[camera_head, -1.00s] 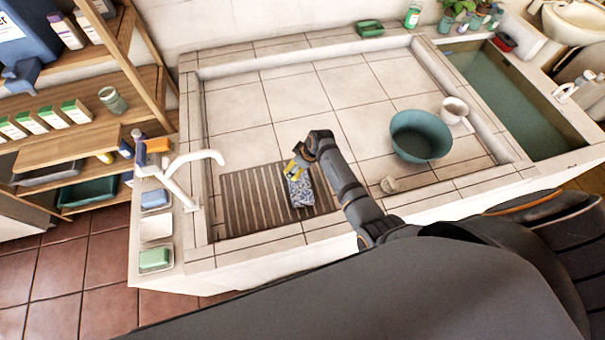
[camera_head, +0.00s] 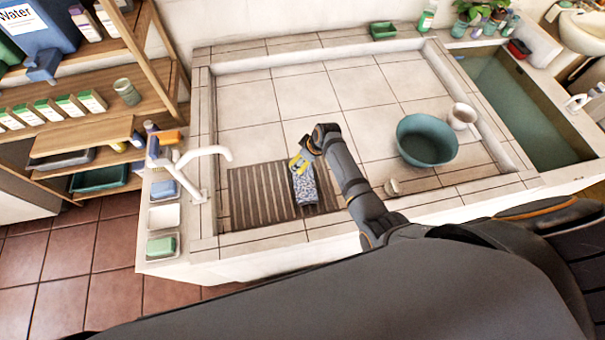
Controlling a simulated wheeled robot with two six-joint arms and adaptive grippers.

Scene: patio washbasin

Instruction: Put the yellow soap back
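The yellow soap (camera_head: 297,164) shows as a small yellow patch by the far end of a blue-and-white patterned item (camera_head: 305,186) on the slatted brown mat (camera_head: 262,196). My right gripper (camera_head: 303,158) is right at the yellow patch, pointing down. Its fingers are small and dark here, so I cannot tell whether they hold the soap. On the left ledge, a blue soap (camera_head: 164,188), an empty white dish (camera_head: 164,216) and a dish with a green soap (camera_head: 161,246) stand in a row. My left gripper is out of view.
A white tap (camera_head: 203,156) curves over the basin's left edge. A teal bowl (camera_head: 427,140), a white mug (camera_head: 461,116) and a small pale object (camera_head: 391,187) are right of my arm. A wooden shelf (camera_head: 140,90) stands left. The basin's tiled middle is clear.

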